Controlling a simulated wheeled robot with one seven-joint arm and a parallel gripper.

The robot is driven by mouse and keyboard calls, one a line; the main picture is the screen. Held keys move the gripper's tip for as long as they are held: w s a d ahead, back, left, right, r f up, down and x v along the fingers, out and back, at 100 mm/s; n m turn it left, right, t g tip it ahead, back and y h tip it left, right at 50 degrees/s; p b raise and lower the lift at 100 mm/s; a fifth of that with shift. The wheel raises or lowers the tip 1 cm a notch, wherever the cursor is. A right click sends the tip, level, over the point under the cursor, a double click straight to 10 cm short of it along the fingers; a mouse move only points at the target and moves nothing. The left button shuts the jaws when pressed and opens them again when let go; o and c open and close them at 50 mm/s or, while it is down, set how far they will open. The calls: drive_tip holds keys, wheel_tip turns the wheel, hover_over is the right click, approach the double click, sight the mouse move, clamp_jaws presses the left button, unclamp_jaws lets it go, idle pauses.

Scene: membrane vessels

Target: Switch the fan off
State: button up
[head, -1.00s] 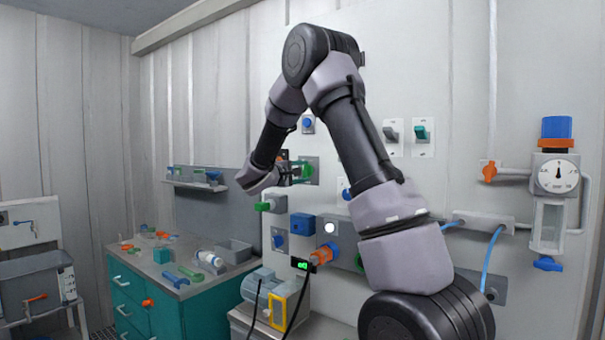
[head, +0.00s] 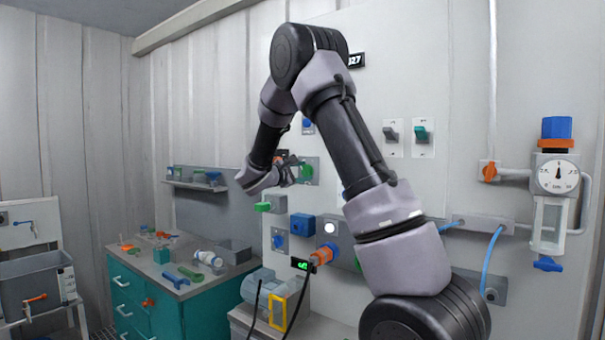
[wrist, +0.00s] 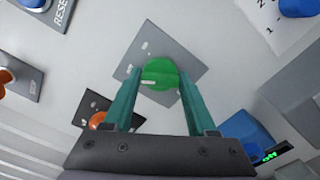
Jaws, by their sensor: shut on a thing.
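A round green knob (wrist: 160,73) with a white mark sits on a grey plate (wrist: 187,50) with small labels in the wrist view. My gripper (wrist: 158,82) has its two teal fingers on either side of the knob, shut on it. In the head view my gripper (head: 289,172) is at the wall by the same grey plate (head: 313,166), and the knob is mostly hidden behind the fingers. The labels are too small to read, so I cannot tell which position the mark points to. I cannot identify the fan itself.
A dark plate with an orange button (wrist: 97,121) lies close to my left finger. A blue knob block (wrist: 250,140) and a green display (wrist: 270,156) are at lower right.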

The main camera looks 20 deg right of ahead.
drive_tip(key=o, duration=1.4)
drive_tip(key=shift+c, duration=0.2)
drive_tip(key=v, duration=1)
drive_tip(key=shift+s+a, duration=0.25)
drive_tip(key=shift+a, duration=0.05)
drive_tip(key=shift+f, duration=0.1)
